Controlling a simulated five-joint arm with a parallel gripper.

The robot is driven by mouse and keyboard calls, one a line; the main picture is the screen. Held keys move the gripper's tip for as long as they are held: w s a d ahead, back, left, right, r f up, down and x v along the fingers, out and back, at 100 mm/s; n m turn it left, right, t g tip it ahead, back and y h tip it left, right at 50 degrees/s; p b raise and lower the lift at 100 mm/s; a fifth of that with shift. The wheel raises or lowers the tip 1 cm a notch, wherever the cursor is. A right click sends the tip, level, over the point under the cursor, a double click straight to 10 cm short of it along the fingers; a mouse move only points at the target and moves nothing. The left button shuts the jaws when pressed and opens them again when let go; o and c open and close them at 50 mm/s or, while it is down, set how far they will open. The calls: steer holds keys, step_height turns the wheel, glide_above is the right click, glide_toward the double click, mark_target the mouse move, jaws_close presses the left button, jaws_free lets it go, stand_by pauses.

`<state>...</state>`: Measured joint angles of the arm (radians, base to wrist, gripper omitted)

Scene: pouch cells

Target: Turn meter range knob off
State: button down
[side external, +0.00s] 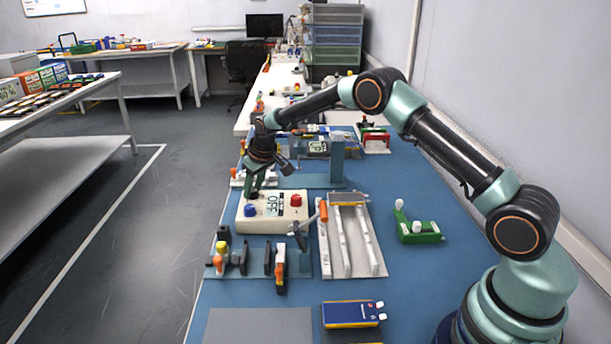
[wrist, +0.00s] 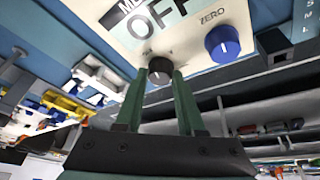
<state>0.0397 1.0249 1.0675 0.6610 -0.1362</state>
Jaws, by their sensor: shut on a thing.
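The meter (side external: 262,225) is a cream box on the blue bench, with a display that reads OFF, a red knob (side external: 296,200) and a blue knob (side external: 250,211). In the wrist view, the meter's face (wrist: 185,48) shows a black knob (wrist: 159,65) below the OFF display and the blue knob (wrist: 222,43) marked ZERO. My gripper (wrist: 160,73) has its two green fingers shut on the black knob, one on each side.
A rail fixture (side external: 350,240) stands right of the meter, and a rack of small tools (side external: 262,262) in front. A yellow-and-blue device (side external: 352,314) lies near the front. A green holder (side external: 418,232) stands at the right. Bare blue bench lies between them.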

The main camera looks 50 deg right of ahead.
steer(key=shift+w+r, duration=0.1)
steer(key=c, duration=0.5)
jaws_free()
steer(key=v, duration=1.2)
